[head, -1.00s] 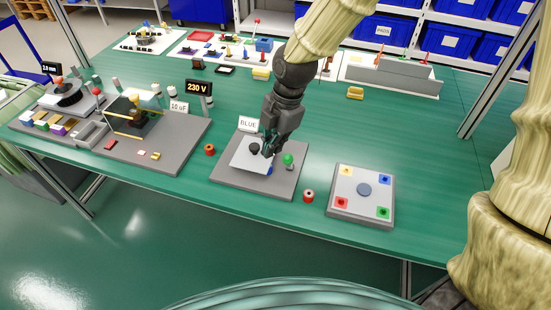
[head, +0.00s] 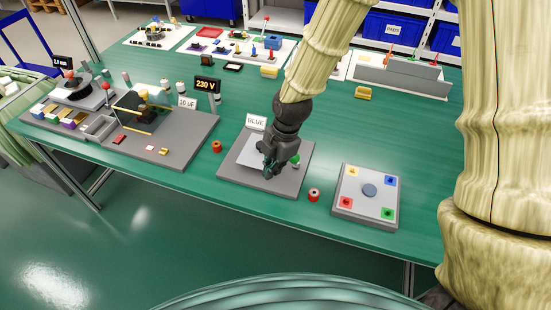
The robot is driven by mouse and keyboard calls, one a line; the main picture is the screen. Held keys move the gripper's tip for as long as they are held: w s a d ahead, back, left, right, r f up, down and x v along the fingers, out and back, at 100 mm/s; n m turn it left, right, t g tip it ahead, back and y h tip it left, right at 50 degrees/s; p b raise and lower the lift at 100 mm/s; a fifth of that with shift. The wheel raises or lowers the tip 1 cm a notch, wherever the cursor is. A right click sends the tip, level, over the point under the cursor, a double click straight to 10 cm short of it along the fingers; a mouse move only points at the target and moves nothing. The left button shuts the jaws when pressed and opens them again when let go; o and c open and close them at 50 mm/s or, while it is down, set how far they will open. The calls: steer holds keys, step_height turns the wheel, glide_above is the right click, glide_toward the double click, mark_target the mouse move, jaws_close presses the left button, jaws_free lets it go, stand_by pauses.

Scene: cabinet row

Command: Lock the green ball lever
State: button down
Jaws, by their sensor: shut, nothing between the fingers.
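The green ball lever (head: 295,160) stands on the right side of a grey base plate (head: 233,177) on the green table. Its ball shows just right of my gripper, and its stem is partly hidden. My gripper (head: 269,171) is shut and points down over the middle of the plate, left of the ball. I cannot tell whether it touches the lever or the plate. A lighter grey panel (head: 243,155) on the base is partly covered by my gripper. A sign reading BLUE (head: 256,122) stands behind it.
A red-topped spool (head: 314,195) and a pad with coloured squares (head: 348,207) lie to the right. Another red spool (head: 216,147) and a grey board (head: 188,152) with several parts are to the left. The table's front edge is close.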

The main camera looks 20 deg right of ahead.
mark_target(295, 161)
steer(key=shift+w+d+r+p, duration=0.1)
steer(key=shift+w+d+p, duration=0.3)
steer(key=shift+d, duration=0.5)
steer(key=shift+w+d+r+p, duration=0.1)
steer(key=shift+w+d+p, duration=0.2)
steer(key=shift+d, duration=0.55)
